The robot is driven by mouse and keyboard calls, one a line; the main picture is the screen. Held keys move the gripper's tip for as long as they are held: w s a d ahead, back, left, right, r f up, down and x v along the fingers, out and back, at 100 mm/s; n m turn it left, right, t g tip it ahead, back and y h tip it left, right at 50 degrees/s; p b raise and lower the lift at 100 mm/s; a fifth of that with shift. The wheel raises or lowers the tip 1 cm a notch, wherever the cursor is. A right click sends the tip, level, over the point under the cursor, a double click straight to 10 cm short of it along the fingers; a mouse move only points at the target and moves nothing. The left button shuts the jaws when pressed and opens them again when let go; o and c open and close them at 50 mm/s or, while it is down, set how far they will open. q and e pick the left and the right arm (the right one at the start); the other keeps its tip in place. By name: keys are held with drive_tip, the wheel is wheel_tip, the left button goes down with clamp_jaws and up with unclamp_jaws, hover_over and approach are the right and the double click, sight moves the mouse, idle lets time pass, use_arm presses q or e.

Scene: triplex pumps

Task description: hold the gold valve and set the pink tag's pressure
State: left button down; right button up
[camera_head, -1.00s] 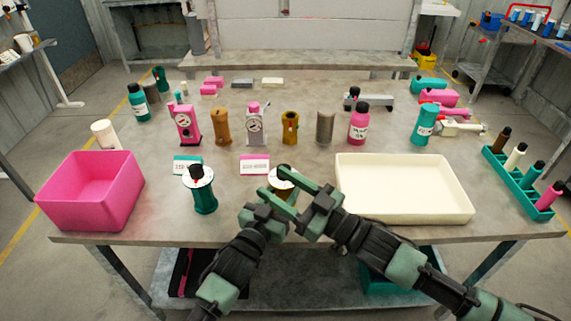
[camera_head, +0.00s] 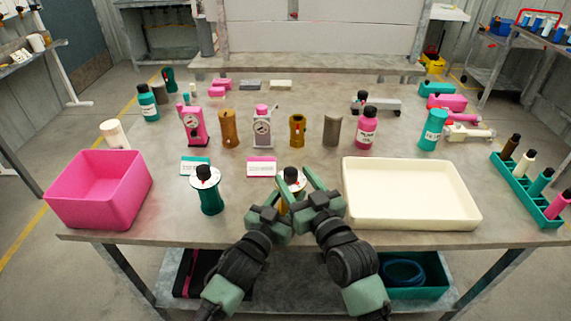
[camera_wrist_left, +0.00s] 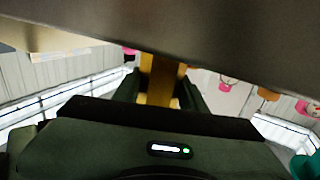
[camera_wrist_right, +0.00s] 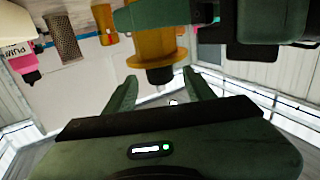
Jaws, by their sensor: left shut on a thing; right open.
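The gold valve (camera_head: 291,187) stands upright near the table's front edge, with a pale disc and a dark knob on top. It is partly hidden by my grippers. My left gripper (camera_head: 280,193) is shut on its gold body, which shows between the fingers in the left wrist view (camera_wrist_left: 161,80). My right gripper (camera_head: 312,182) is open beside the valve's top. In the right wrist view the dark knob (camera_wrist_right: 160,75) lies between and a little beyond the open fingertips. The pink-edged tag (camera_head: 261,167) lies behind the valve; its print is too small to read.
A teal valve (camera_head: 211,197) stands left, with a teal-edged tag (camera_head: 195,166) behind it. A pink bin (camera_head: 97,200) is far left, a cream tray (camera_head: 412,220) close on the right. Gauges, bottles and cylinders stand behind. A teal rack (camera_head: 523,188) is at the right edge.

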sight(288, 168)
drive_tip(key=x, duration=0.6)
clamp_jaws()
